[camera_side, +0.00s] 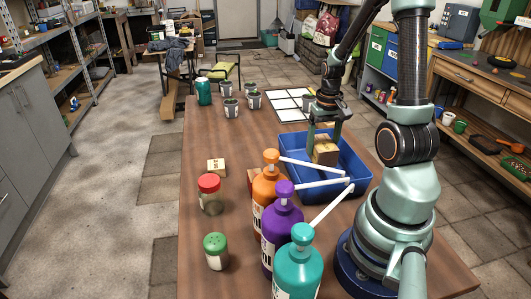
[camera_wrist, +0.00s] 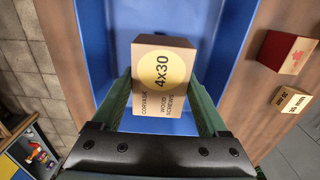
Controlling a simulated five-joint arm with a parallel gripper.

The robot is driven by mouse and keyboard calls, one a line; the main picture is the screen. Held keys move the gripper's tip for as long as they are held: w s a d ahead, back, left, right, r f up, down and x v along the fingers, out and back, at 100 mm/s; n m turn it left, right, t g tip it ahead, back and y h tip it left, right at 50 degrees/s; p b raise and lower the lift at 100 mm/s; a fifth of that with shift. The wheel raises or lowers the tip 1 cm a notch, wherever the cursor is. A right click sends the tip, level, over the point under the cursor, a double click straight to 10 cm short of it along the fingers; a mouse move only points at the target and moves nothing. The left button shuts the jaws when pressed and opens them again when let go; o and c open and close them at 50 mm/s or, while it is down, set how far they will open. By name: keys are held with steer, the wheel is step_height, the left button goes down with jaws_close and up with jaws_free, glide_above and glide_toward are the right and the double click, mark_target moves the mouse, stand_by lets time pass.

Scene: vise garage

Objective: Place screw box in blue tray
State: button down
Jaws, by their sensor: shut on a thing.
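The screw box (camera_side: 325,152) is a tan cardboard box. The blue tray (camera_side: 352,160) stands on the wooden table beside my base. The box is over the tray's inside, and the tray's blue floor and walls (camera_wrist: 92,40) surround it in the wrist view. I cannot tell whether the box touches the tray floor.
Orange (camera_side: 264,190), purple (camera_side: 282,228) and teal (camera_side: 298,268) pump bottles stand in front of the tray, their spouts reaching toward it. A red-lidded jar (camera_side: 210,195), green-lidded shaker (camera_side: 215,250) and small box (camera_side: 216,167) stand left. Several cups (camera_side: 254,100) stand at the back.

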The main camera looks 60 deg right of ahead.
mark_target(322, 142)
steer(key=shift+f, duration=2.1)
steer(key=shift+f, duration=0.15)
jaws_free()
step_height(322, 142, up, 12)
steer(key=shift+w+a+r, duration=0.1)
steer(key=shift+r, duration=0.05)
steer(key=w+a+r+n+t, duration=0.2)
steer(key=a+r+n, duration=0.2)
steer(key=a, duration=0.7)
steer(key=w+a+r+n+t, duration=0.3)
steer(key=a+r+n, duration=0.2)
steer(key=a, duration=0.7)
steer(key=shift+r+t, duration=0.3)
steer(key=shift+r, duration=0.2)
